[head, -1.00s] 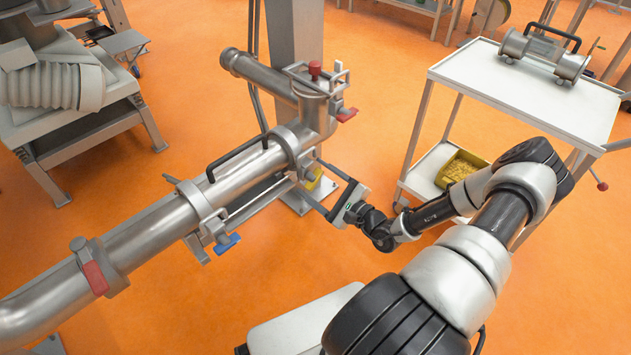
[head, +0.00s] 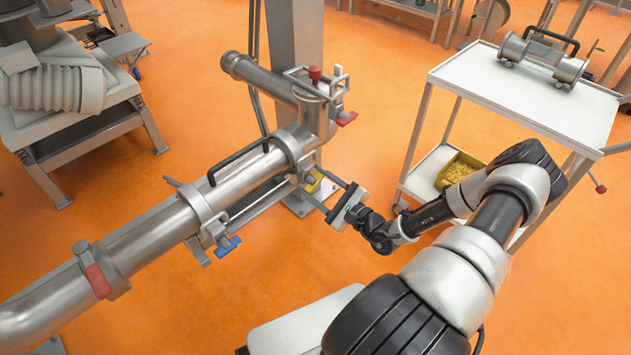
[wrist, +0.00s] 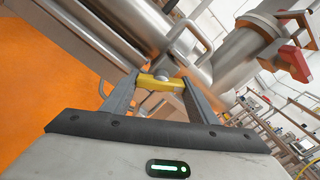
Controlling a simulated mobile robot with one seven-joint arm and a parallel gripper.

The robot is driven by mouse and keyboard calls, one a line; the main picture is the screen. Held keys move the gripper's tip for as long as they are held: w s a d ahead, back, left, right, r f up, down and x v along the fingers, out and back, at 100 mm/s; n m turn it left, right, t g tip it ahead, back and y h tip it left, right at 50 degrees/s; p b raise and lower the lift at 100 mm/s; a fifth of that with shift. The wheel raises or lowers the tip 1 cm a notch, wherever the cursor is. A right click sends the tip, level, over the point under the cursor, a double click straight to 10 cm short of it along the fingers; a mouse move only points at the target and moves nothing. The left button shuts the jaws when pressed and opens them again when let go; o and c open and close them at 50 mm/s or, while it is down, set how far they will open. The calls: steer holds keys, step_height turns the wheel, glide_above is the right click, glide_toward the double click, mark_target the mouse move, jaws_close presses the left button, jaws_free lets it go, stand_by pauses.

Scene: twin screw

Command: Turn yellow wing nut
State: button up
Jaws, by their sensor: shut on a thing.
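The yellow wing nut (wrist: 160,83) sits between my fingertips in the wrist view, under the steel pipe clamp. In the head view the yellow wing nut (head: 313,182) shows at the right side of the pipe assembly. My gripper (head: 315,188) reaches it from the right, and its two long fingers are shut on it. My gripper (wrist: 160,82) also shows in the wrist view, with a finger at each end of the nut. The steel pipe (head: 150,235) runs diagonally across the left. The threaded part behind the nut is mostly hidden.
A blue wing nut (head: 228,246) and red wing nuts (head: 97,281) (head: 346,118) sit on other clamps. A grey column (head: 295,60) stands behind the pipe. A white cart (head: 500,85) with a yellow bin (head: 460,168) stands at the right. Orange floor lies open between.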

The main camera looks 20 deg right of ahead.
steer(key=m+p, duration=0.2)
steer(key=m, duration=0.1)
steer(key=shift+m, duration=0.4)
steer(key=shift+s+a+m+p, duration=0.1)
steer(key=shift+m+p, duration=0.4)
steer(key=shift+m, duration=0.9)
steer(key=o, duration=1)
steer(key=shift+o, duration=0.2)
steer(key=p+v, duration=0.1)
steer(key=v, duration=1.6)
steer(key=shift+s+p, duration=0.15)
steer(key=shift+p, duration=0.15)
